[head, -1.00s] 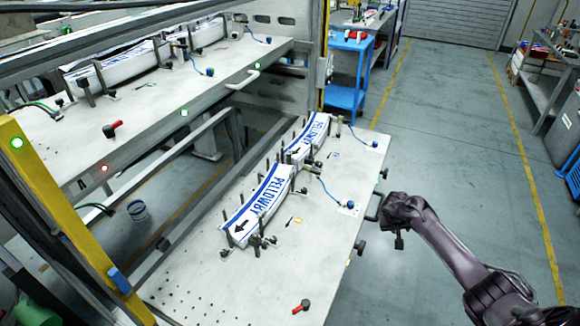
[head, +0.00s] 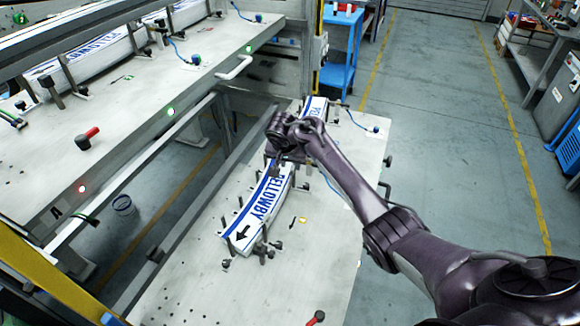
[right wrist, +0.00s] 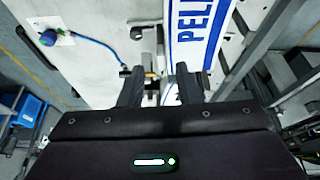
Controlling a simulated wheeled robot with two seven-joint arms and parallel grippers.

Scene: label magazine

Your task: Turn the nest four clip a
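My right gripper (head: 277,160) is over the lower shelf, between the two label stacks. In the right wrist view its two fingers (right wrist: 160,88) are apart. A small dark and metal clip (right wrist: 150,76) shows between and just beyond the fingertips; I cannot tell whether they touch it, nor which clip it is by name. The near PELLOWBY label stack (head: 262,208) stands in its nest of posts, with a small clip fitting (head: 262,247) at its near end. The far label stack (head: 314,108) is partly hidden by my arm; it also shows in the right wrist view (right wrist: 196,35). My left gripper is not in view.
The upper shelf (head: 140,100) holds more label stacks and a red-handled lever (head: 88,138). Another red knob (head: 318,317) sits at the lower shelf's near edge. A blue hose (right wrist: 95,45) runs beside the fingers.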

